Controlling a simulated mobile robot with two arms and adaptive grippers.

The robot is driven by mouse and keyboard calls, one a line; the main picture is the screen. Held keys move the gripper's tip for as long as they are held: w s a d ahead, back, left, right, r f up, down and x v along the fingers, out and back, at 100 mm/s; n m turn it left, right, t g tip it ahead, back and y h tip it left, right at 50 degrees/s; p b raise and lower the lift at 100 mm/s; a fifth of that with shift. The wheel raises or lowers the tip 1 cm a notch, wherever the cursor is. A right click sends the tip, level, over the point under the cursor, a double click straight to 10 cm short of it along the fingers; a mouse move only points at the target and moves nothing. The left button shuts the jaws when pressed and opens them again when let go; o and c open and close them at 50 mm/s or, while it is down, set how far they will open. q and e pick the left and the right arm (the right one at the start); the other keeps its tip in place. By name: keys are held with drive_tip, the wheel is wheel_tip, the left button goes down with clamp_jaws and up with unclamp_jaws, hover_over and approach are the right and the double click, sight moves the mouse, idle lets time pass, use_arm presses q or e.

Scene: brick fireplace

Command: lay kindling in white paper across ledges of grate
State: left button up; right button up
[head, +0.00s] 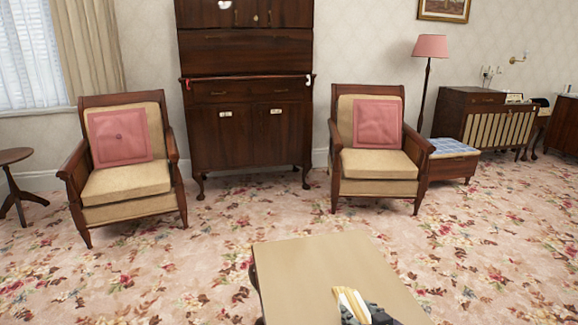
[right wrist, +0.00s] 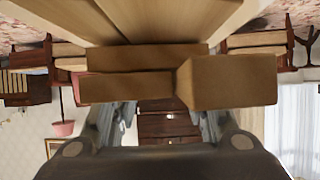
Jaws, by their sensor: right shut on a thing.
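The kindling (head: 351,303) is a bundle of pale wooden sticks with a whitish side, at the bottom of the head view. My right gripper (head: 368,314) is shut on it, with the tan tabletop behind. In the right wrist view the bundle (right wrist: 125,87) shows large, with squared stick ends facing the camera and long sides running away to the top. The gripper's fingers (right wrist: 155,118) reach up to it from both sides, their tips hidden by the wood. I cannot make out the white paper clearly. The grate and its ledges are not in view. My left gripper is not in view.
A tan-topped table (head: 310,262) stands in front of me, its top otherwise bare. Two armchairs (head: 125,185) (head: 380,165) flank a dark cabinet (head: 245,130) at the wall. A pink-shaded lamp (head: 430,46) stands at right. Open floral carpet (head: 185,265) lies between.

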sight(360, 318)
wheel_tip(360, 318, up, 13)
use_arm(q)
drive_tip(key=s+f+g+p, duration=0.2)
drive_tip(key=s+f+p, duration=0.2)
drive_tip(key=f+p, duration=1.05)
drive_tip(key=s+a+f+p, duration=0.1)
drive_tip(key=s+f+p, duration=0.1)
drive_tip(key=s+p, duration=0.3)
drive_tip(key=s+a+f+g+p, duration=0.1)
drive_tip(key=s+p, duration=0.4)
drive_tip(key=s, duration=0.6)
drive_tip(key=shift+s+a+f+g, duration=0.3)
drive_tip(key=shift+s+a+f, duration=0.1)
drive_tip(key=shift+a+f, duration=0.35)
use_arm(e)
drive_tip(key=s+r+n+g+y, duration=0.2)
drive_tip(key=s+r+n+y, duration=0.1)
drive_tip(key=s+r, duration=0.5)
drive_tip(key=s+d+r+n+g+y, duration=0.1)
drive_tip(key=s+r+n+y, duration=0.3)
drive_tip(key=s+r, duration=0.5)
drive_tip(key=shift+d+r+n+g, duration=0.15)
drive_tip(key=shift+r+n+g, duration=0.75)
drive_tip(key=shift+r, duration=1.45)
drive_tip(key=shift+w+r+y, duration=0.1)
drive_tip(key=shift+y, duration=0.2)
